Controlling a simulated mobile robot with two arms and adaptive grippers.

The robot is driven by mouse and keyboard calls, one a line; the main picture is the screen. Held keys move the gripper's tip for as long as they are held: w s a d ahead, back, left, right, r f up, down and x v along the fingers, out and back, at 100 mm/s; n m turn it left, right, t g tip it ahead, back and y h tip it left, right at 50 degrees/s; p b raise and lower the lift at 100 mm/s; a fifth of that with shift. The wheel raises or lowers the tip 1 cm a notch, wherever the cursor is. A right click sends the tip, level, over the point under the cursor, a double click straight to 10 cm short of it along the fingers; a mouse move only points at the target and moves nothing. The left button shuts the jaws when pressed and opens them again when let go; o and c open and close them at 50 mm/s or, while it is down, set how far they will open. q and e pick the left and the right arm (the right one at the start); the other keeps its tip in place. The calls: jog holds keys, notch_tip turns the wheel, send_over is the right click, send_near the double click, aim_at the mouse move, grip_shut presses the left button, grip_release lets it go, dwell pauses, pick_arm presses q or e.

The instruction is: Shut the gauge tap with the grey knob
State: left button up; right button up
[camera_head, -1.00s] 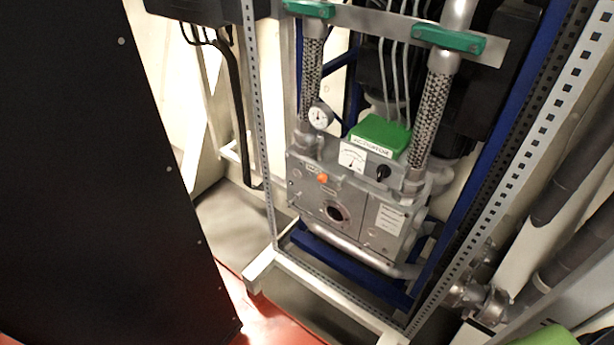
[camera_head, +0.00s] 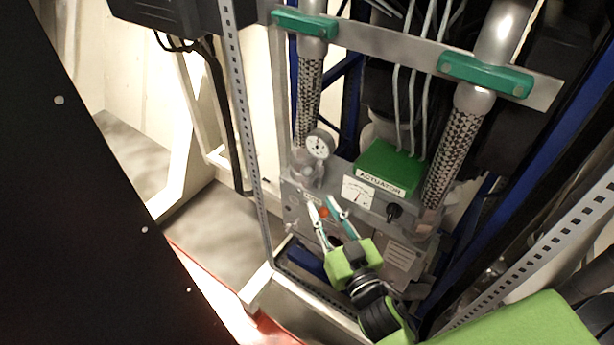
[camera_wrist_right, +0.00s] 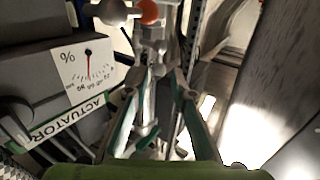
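The round gauge (camera_head: 319,144) with a white dial stands above the left end of the grey actuator housing (camera_head: 368,208). Grey metal fittings (camera_head: 307,171) sit just below the gauge; I cannot clearly make out the grey knob among them. My right gripper (camera_head: 322,204) is in front of the housing, below the gauge, with its two fingers apart and nothing between them. In the right wrist view its open fingers (camera_wrist_right: 165,82) point toward metal pipework (camera_wrist_right: 154,40); contact cannot be told. My left gripper is out of view.
An orange knob (camera_head: 324,212) is close to the right fingertips. A black knob (camera_head: 394,212) and a percent meter (camera_head: 357,192) sit to the right. A perforated upright (camera_head: 242,120) stands left, and a dark panel (camera_head: 90,220) fills the left side.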

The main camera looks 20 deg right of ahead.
aim_at(308, 181)
jog(key=w, duration=0.3)
jog(key=w+p, duration=0.1)
jog(key=w, duration=0.5)
jog(key=shift+w+a, duration=0.2)
jog(key=shift+a, duration=0.15)
jog(key=shift+w, duration=0.45)
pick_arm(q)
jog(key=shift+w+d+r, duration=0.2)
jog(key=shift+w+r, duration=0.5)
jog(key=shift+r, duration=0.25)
pick_arm(e)
jog(key=shift+f, duration=0.15)
grip_shut()
